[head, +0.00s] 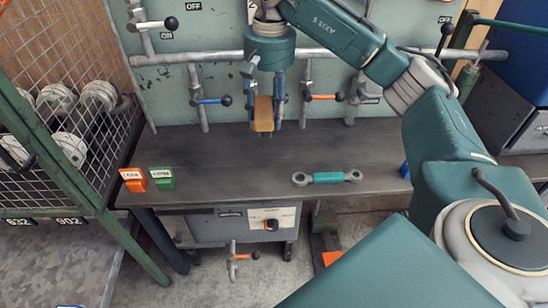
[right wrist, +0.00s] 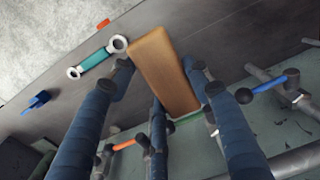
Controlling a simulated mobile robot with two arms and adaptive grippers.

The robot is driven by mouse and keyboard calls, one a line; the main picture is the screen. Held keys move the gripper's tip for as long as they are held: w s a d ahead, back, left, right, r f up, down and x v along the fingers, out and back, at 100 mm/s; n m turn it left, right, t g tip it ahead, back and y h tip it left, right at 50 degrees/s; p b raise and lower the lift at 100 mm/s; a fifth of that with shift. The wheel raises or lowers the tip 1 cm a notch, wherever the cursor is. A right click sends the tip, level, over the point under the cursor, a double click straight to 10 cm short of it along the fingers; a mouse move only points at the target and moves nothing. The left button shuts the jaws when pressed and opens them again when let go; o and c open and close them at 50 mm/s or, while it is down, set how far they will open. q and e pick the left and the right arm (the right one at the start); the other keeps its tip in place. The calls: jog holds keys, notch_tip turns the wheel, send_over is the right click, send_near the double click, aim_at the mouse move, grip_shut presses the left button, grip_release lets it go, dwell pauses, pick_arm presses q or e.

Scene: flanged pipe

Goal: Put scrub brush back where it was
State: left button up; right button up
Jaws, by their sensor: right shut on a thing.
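The scrub brush (head: 263,113) shows as a tan wooden block held upright between the blue fingers of my right gripper (head: 265,121). It hangs over the rear of the dark workbench (head: 230,165), in front of the green back panel. In the right wrist view the brush's tan block (right wrist: 163,68) sits between the fingers, tilted across the picture. The fingers hide part of it, and its bristles cannot be made out clearly. How high it hangs above the bench is hard to tell. My left gripper is not in view.
A horizontal pipe (head: 350,60) with blue and orange valve handles runs behind the gripper. A teal-handled wrench-like tool (head: 327,178) lies at the bench front. Orange (head: 133,180) and green (head: 161,179) blocks stand at the left. The bench middle is clear. A mesh cage (head: 75,110) stands left.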

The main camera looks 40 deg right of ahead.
notch_tip(320, 180, down, 12)
jog(key=shift+b, duration=0.75)
notch_tip(320, 180, down, 4)
jog(key=shift+r+b, duration=0.1)
jog(key=shift+b, duration=0.2)
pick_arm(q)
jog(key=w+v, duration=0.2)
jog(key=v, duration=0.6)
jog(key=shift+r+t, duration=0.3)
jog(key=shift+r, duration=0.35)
pick_arm(e)
jog(key=shift+f, duration=0.4)
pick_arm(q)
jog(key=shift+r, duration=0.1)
pick_arm(e)
jog(key=shift+f, duration=0.1)
jog(key=o, duration=1.3)
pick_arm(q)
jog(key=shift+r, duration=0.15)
pick_arm(e)
jog(key=shift+o, duration=0.2)
